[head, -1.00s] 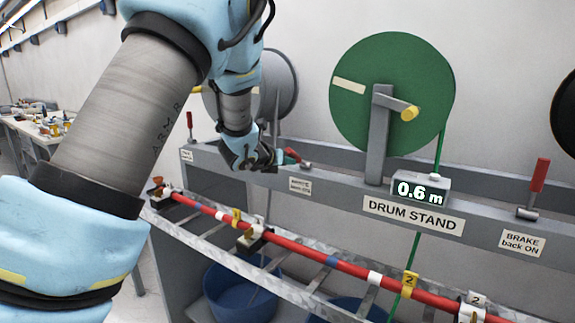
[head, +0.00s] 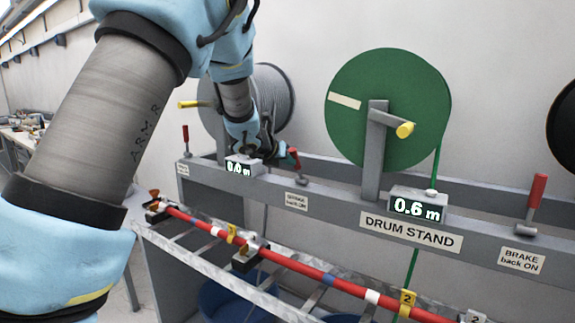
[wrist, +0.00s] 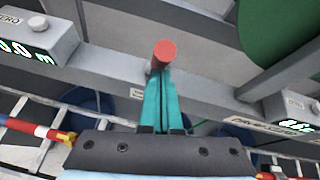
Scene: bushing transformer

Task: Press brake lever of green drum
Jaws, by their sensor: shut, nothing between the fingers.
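The green drum (head: 388,108) stands on the drum stand with a counter (head: 418,207) reading 0.6 m below it. A red-handled brake lever (head: 294,159) stands left of the green drum, above a "BRAKE back ON" label, leaning slightly left. My gripper (head: 279,153) is just left of this lever. In the wrist view its teal fingers (wrist: 160,80) are shut and empty, with their tips at the red lever handle (wrist: 164,52). The tips overlap the handle in the picture; contact cannot be told. The green drum's edge (wrist: 278,28) shows at top right.
A second red brake lever (head: 537,192) stands right of the green drum. A grey drum (head: 273,97) stands at left with its own counter (head: 241,168). A red cable (head: 300,270) lies on the ladder tray in front. The stand beam (head: 335,205) runs along below the levers.

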